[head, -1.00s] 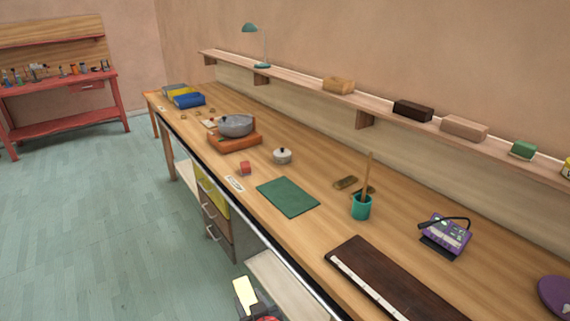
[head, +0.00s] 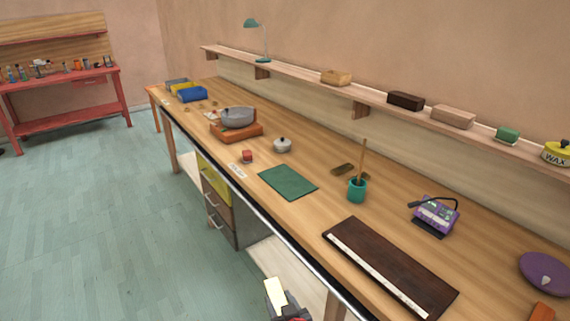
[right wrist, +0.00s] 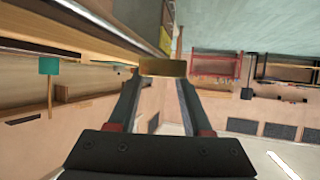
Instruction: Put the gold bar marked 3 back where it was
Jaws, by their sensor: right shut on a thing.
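My right gripper (head: 277,303) is at the bottom of the head view, in front of the bench's near edge. It is shut on a gold bar (head: 275,291) and holds it clear of the bench. In the right wrist view the gold bar (right wrist: 163,68) lies across the two fingertips. No number on it can be read. A dark wooden board (head: 390,265) with a white strip along its near edge lies on the bench. My left gripper is not in view.
On the bench (head: 300,222) are a green mat (head: 287,182), a teal cup (head: 357,190) with a stick, a purple device (head: 436,215), a lidded pot (head: 283,145) and a purple disc (head: 545,273). A shelf (head: 300,77) with blocks runs behind. The floor at left is clear.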

